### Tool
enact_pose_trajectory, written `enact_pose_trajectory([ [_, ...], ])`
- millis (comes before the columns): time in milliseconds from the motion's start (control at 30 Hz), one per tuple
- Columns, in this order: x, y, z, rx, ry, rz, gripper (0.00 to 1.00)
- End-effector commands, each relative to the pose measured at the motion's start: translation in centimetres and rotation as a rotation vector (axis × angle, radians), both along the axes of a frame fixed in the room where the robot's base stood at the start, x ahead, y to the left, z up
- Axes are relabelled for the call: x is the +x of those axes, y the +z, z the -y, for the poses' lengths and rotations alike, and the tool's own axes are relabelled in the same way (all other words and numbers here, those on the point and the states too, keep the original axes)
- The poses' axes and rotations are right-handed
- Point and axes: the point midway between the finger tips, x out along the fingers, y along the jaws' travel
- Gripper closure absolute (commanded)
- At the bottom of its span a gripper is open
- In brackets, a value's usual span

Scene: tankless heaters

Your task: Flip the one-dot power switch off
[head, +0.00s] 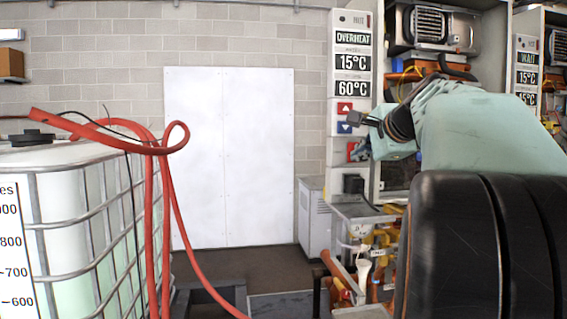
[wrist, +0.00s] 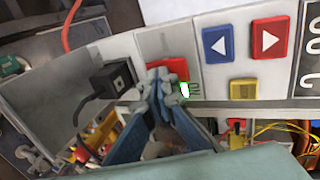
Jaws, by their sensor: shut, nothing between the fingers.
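A tall heater panel (head: 340,105) reads OVERHEAT, 15°C and 60°C in the head view. A red switch (head: 351,151) sits low on it, partly behind my arm. In the wrist view the red switch (wrist: 172,68) is partly covered by my fingertips, with a small green patch (wrist: 184,89) beside it. I cannot make out a dot mark or the switch's position. My gripper (wrist: 160,82) is shut and empty, its tips over or against the switch's edge; contact is unclear. In the head view my gripper (head: 356,118) is in front of the panel.
Blue (wrist: 217,44) and red (wrist: 269,39) arrow buttons and a yellow button (wrist: 243,89) are close by. A black plug (wrist: 113,78) with a cable is on the other side. A second heater panel (head: 526,75) stands right. A caged tank (head: 80,215) with a red hose (head: 150,200) stands left.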

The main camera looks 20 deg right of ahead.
Motion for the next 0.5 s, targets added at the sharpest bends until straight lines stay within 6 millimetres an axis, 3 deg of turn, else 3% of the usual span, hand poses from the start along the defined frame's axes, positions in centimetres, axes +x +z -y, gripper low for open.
enact_pose_trajectory([
  [33, 0.1, -1.0, -0.1, -0.005, 0.002, 0.018, 1.0],
  [100, 0.1, -0.1, -0.1, -0.006, 0.001, 0.022, 1.0],
  [500, 0.1, 0.8, 0.0, -0.005, 0.001, 0.021, 1.0],
])
